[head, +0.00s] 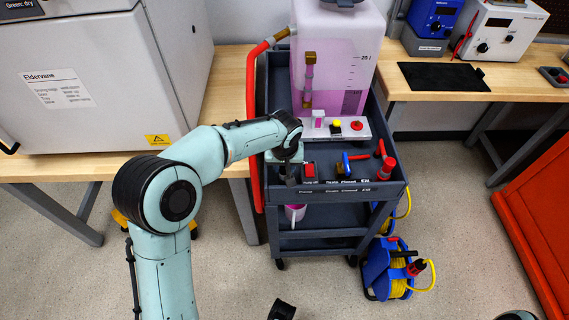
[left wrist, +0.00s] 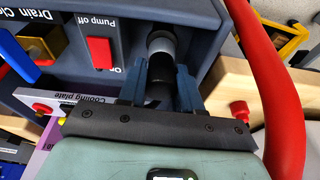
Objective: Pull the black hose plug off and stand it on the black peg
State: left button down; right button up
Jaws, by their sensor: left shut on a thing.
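My left gripper (head: 286,178) is low over the front left corner of the grey cart's top, pointing down. In the left wrist view its two blue fingers (left wrist: 160,88) are shut on the black hose plug (left wrist: 159,80). A grey cylindrical piece (left wrist: 163,47) is in line with the plug beyond the fingertips. I cannot tell whether they are joined. In the head view the gripper hides the plug. I cannot make out the black peg for certain. A dark part (head: 283,310) at the bottom edge may be my right gripper; its fingers cannot be made out.
A red pump switch (head: 310,171) is just right of the gripper. A blue-levered valve (head: 346,164) and a red plug (head: 387,168) stand farther right. A red hose (head: 252,110) runs down the cart's left side. A tank of pink liquid (head: 335,55) stands behind.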

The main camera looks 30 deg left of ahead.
pick_arm(q)
jog(key=shift+f, duration=0.3)
pick_arm(e)
jog(key=shift+f, duration=0.25)
pick_arm(q)
jog(key=c, duration=1.1)
grip_release()
jog(key=shift+o, duration=0.2)
jog(key=shift+r, duration=0.15)
jog(key=shift+p+v, duration=2.05)
jog(key=shift+v, duration=1.35)
jog(key=p+v, duration=0.2)
jog(key=v, duration=0.2)
jog(key=shift+s, duration=0.1)
pick_arm(e)
jog(key=shift+g, duration=0.4)
jog(key=r, duration=0.2)
jog(key=s+r, duration=0.1)
jog(key=r, duration=0.2)
jog(key=shift+s+r, duration=0.3)
